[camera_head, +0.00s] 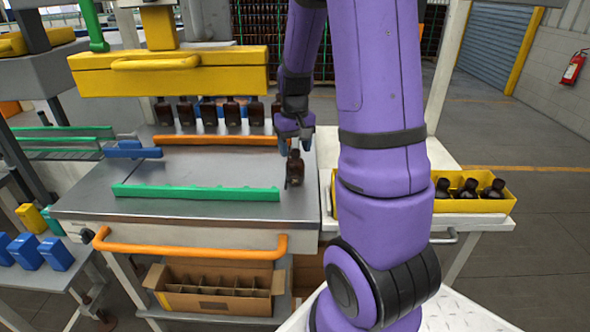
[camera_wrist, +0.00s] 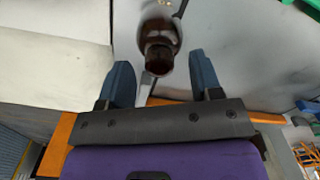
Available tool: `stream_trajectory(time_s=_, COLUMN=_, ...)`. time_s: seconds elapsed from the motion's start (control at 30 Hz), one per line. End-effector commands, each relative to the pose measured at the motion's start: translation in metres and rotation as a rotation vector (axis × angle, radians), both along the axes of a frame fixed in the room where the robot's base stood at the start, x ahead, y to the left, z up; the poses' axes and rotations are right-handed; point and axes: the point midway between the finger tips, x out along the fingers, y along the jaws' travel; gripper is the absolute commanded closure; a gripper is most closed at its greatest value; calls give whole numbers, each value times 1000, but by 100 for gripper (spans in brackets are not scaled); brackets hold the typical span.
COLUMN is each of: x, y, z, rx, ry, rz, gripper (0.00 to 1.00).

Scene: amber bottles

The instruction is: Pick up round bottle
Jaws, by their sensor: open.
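A dark amber round bottle (camera_head: 295,168) stands upright on the right end of the metal work table (camera_head: 215,172). My gripper (camera_head: 294,143) is just above and behind it in the head view, pointing down. In the wrist view the bottle (camera_wrist: 158,45) shows neck toward the camera, ahead of the gap between my gripper's two blue-grey fingers (camera_wrist: 162,82). The fingers are apart with nothing between them. The bottle looks to be just beyond the fingertips; contact is not visible.
Several dark bottles (camera_head: 206,112) hang in a row under a yellow machine head (camera_head: 170,72). An orange rail (camera_head: 215,140) and a green rail (camera_head: 195,192) cross the table. A yellow bin (camera_head: 475,203) with dark bottles stands at right. A partitioned cardboard box (camera_head: 215,300) sits below.

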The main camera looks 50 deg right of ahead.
Motion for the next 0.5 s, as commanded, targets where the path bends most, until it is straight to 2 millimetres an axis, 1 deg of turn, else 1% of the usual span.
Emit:
stream_trajectory(time_s=0.03, x=-1, y=0, z=-7, rx=2, ry=4, rz=0, gripper=41)
stream_trajectory(time_s=0.13, x=-1, y=0, z=-15, rx=1, ry=3, rz=0, gripper=41)
stream_trajectory(time_s=0.4, x=0, y=0, z=-18, rx=-1, ry=-1, rz=1, gripper=41)
stream_trajectory(time_s=0.43, x=0, y=0, z=-18, rx=-1, ry=0, rz=1, gripper=43)
stream_trajectory(time_s=0.47, x=0, y=0, z=-18, rx=0, ry=0, rz=1, gripper=50)
stream_trajectory(time_s=0.5, x=0, y=0, z=-18, rx=0, ry=0, rz=1, gripper=59)
